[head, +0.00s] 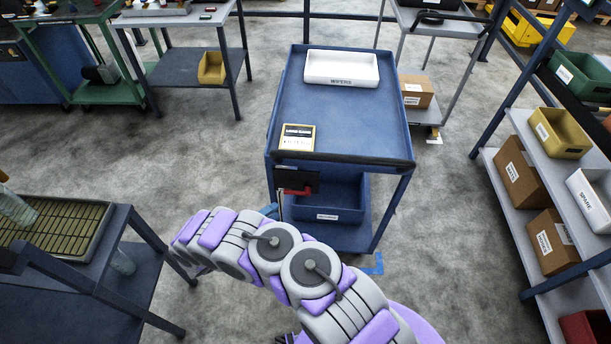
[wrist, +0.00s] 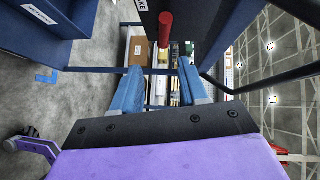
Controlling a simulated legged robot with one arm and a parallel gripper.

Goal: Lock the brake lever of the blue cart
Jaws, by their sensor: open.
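The blue cart (head: 345,130) stands in the middle of the head view. A dark brake plate (head: 312,178) with a red lever (head: 296,191) is on its near left side, under the top tray. In the wrist view, which is turned on its side, the red lever (wrist: 165,32) sticks out from the dark plate (wrist: 205,25). My gripper (wrist: 158,80) is open and empty, with a blue finger on either side. The lever lies just beyond the fingertips, in line with the gap, and seems apart from them. In the head view only a blue fingertip (head: 270,209) shows near the plate.
A blue table (head: 125,215) stands at left and a shelf rack (head: 520,165) at right. Bare floor surrounds the cart.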

